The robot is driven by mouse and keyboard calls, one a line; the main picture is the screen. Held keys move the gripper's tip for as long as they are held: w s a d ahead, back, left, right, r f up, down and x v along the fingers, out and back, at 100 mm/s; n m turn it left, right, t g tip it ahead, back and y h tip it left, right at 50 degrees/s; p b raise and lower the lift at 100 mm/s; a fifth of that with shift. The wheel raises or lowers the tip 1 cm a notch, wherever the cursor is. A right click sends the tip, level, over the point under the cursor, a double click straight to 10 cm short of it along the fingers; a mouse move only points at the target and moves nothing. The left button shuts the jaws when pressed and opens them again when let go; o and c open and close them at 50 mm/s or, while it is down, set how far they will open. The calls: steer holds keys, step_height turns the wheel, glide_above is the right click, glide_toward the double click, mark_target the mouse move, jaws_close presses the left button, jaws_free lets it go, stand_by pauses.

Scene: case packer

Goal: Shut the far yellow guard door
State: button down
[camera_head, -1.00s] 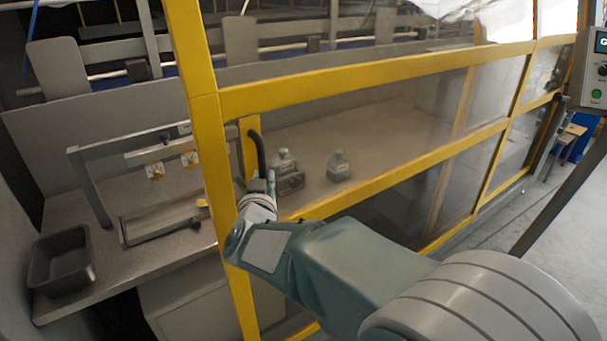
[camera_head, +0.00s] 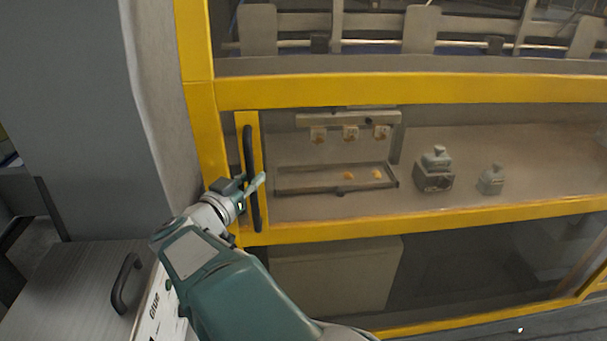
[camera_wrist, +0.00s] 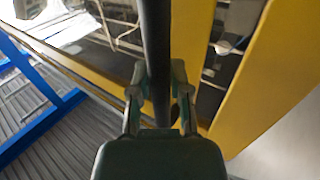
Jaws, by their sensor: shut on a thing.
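The yellow-framed guard door (camera_head: 400,92) with clear panes fills most of the head view. Its black bar handle (camera_head: 249,165) stands upright on a yellow strip near the left edge. My gripper (camera_head: 258,186) is at the lower half of this handle. In the wrist view the dark handle (camera_wrist: 156,50) runs between both fingers of my gripper (camera_wrist: 159,85), which are closed around it. The door's left upright (camera_head: 196,70) is close beside the grey wall or cabinet side in the head view. I cannot tell whether a gap is left there.
A grey cabinet with a dark handle (camera_head: 125,283) stands at lower left. Blue framework (camera_wrist: 45,85) shows in the wrist view.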

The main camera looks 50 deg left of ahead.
steer(key=s+a, duration=0.4)
steer(key=s, duration=0.1)
steer(key=s+a, duration=0.2)
steer(key=shift+s+r, duration=0.1)
steer(key=shift+s, duration=0.1)
steer(key=shift+s+r, duration=0.1)
steer(key=c, duration=0.6)
jaws_free()
steer(key=shift+s, duration=0.1)
steer(key=shift+c, duration=0.2)
steer(key=shift+o, duration=0.3)
steer(key=shift+a+f, duration=0.2)
steer(key=shift+a, duration=0.15)
steer(key=shift+s+d, duration=0.15)
steer(key=shift+d, duration=0.05)
glide_toward(215, 168)
steer(key=shift+v, duration=1.15)
